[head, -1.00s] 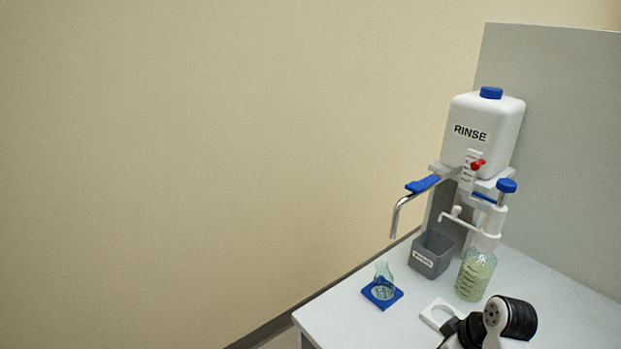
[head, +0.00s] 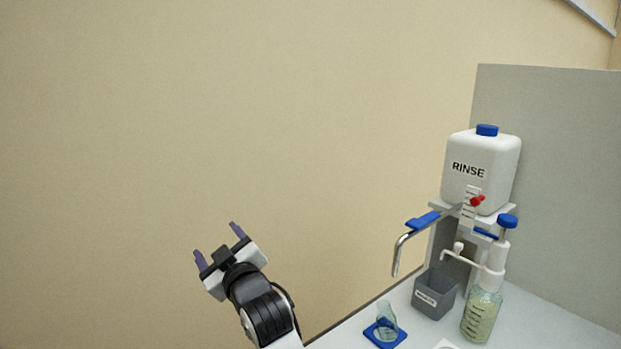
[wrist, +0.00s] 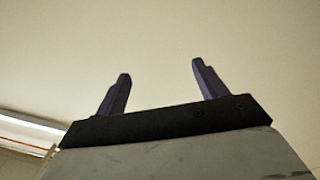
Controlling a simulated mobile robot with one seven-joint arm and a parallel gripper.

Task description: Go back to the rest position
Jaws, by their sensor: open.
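My gripper (head: 220,247) is raised in front of the bare wall, left of the bench in the head view. Its two purple fingers stand apart with nothing between them. In the wrist view my gripper (wrist: 159,82) also shows open and empty, with only plain wall or ceiling beyond the fingers. It touches nothing.
The white bench (head: 545,325) is at lower right. On it are a RINSE tank (head: 482,168) with a metal spout, a grey bin (head: 433,293), a pump bottle (head: 481,315) and a small flask (head: 387,322) on a blue base (head: 384,338). The space around my gripper is clear.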

